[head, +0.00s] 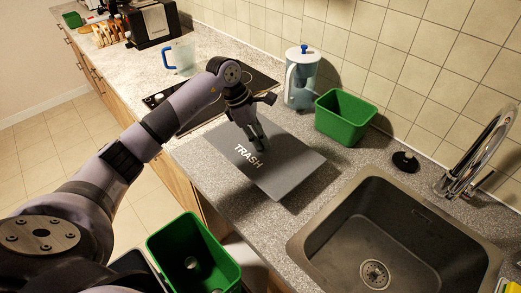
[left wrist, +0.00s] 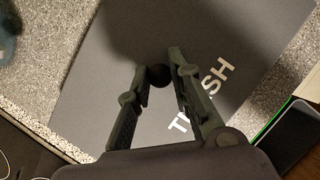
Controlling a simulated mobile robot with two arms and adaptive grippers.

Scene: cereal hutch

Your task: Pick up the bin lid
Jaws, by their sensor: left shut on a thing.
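The bin lid (head: 285,172) is a flat dark-grey panel with "TRASH" in white letters. In the head view it is over the counter between the hob and the sink, with a shadow along its right edge; whether it touches the counter is hard to tell. It fills much of the left wrist view (left wrist: 110,60). My left gripper (head: 259,141) points down at the lid's middle. In the left wrist view its fingers (left wrist: 159,72) are shut around the lid's small dark round knob (left wrist: 157,76). My right gripper is not in view.
An open green bin (head: 165,243) with something inside stands low in front of the counter. A green container (head: 345,116) and a water jug (head: 300,78) stand behind the lid. The sink (head: 330,225) and tap (head: 480,150) are right. A clear measuring cup (head: 181,57) stands beyond the hob.

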